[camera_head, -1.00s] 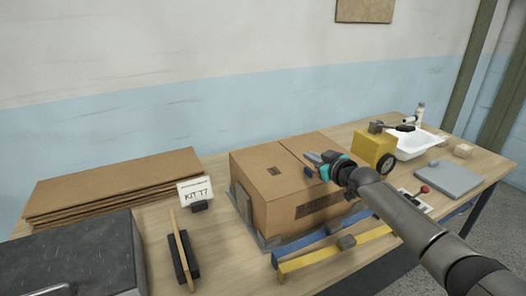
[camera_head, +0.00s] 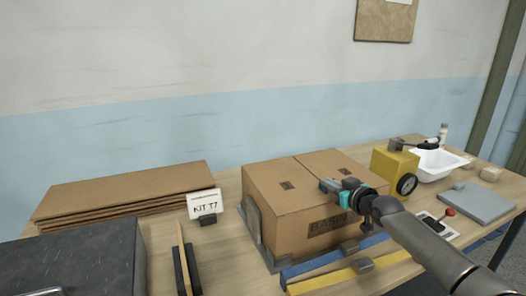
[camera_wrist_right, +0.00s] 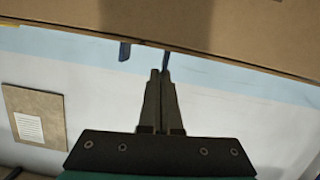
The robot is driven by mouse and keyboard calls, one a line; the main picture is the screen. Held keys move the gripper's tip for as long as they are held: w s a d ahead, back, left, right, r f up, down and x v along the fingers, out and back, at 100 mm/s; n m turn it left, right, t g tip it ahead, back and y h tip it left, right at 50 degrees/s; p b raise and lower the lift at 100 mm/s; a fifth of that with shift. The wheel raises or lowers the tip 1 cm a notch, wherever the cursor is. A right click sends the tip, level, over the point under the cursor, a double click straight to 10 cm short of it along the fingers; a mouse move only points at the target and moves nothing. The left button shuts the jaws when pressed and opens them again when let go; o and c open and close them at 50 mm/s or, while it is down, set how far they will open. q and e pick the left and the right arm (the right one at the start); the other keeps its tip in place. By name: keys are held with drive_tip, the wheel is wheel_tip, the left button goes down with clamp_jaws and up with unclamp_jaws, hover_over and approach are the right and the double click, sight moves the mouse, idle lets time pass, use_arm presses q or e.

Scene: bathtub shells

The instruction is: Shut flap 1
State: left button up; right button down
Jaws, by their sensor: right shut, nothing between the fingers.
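A brown cardboard box (camera_head: 292,222) stands on the bench in the head view. Its top shows a left panel (camera_head: 270,172) and a right panel (camera_head: 325,162) with a seam between them. Both look about flat, and I see no number telling which is flap 1. My right gripper (camera_head: 323,184) is shut and empty over the front of the right panel. I cannot tell whether it touches the box. In the right wrist view its fingertips (camera_wrist_right: 160,72) are together, just below a cardboard edge (camera_wrist_right: 200,50). My left gripper is not in view.
Blue (camera_head: 320,262) and yellow (camera_head: 335,277) strips lie before the box. A yellow tape dispenser (camera_head: 388,165) and white tray (camera_head: 440,165) stand right. Flat cardboard (camera_head: 130,188), a KIT T7 card (camera_head: 205,203) and a dark case (camera_head: 75,255) are left.

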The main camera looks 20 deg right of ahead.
idle(0.3)
wheel_tip(320, 180, up, 4)
drive_tip(key=p, duration=0.4)
drive_tip(key=shift+r, duration=0.1)
drive_tip(key=shift+s, duration=0.3)
drive_tip(key=p+v, duration=0.2)
drive_tip(key=v, duration=0.7)
drive_tip(key=shift+s+d, duration=0.15)
drive_tip(key=shift+s, duration=0.05)
